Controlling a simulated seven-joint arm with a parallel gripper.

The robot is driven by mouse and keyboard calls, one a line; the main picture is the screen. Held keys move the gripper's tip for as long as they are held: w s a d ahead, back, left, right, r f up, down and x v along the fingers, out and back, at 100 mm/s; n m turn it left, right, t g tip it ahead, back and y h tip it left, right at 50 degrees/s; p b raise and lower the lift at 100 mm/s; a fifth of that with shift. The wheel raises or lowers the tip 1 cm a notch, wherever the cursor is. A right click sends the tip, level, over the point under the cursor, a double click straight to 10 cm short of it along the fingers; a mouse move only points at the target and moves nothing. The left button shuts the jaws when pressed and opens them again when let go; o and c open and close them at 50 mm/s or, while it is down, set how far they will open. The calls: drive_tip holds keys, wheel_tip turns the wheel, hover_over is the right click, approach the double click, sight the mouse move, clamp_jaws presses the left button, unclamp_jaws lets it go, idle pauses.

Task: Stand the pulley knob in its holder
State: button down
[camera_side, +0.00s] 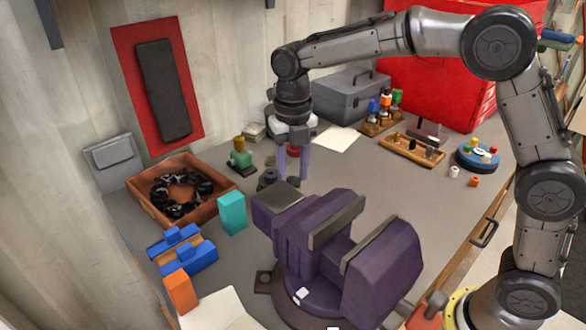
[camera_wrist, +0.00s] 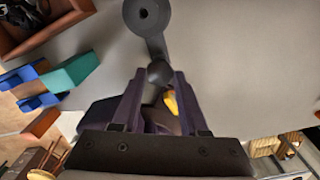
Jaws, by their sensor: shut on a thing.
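My gripper (camera_side: 292,178) points down over the bench behind the purple vise. Its fingers also show in the wrist view (camera_wrist: 159,75), closed on a dark rounded piece (camera_wrist: 160,73), which I take to be the pulley knob. The fingers hide much of it, and its tilt is unclear. A dark grey round piece with a hole (camera_wrist: 147,14), likely the holder, lies ahead of the fingertips. A grey bar runs from it toward the held piece; I cannot tell whether they touch. In the side view a dark low piece (camera_side: 267,178) stands just left of the fingers.
The purple vise (camera_side: 300,235) stands close in front. A wooden box of black parts (camera_side: 150,205), a teal block (camera_side: 232,212) and a green bottle-like item (camera_side: 240,158) are to the left. Wooden racks (camera_side: 412,150) stand at the right.

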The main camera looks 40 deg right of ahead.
drive_tip(key=shift+f, duration=0.8)
drive_tip(key=shift+c, duration=1.8)
unclamp_jaws()
drive_tip(key=shift+r, duration=0.1)
drive_tip(key=shift+r, duration=3.4)
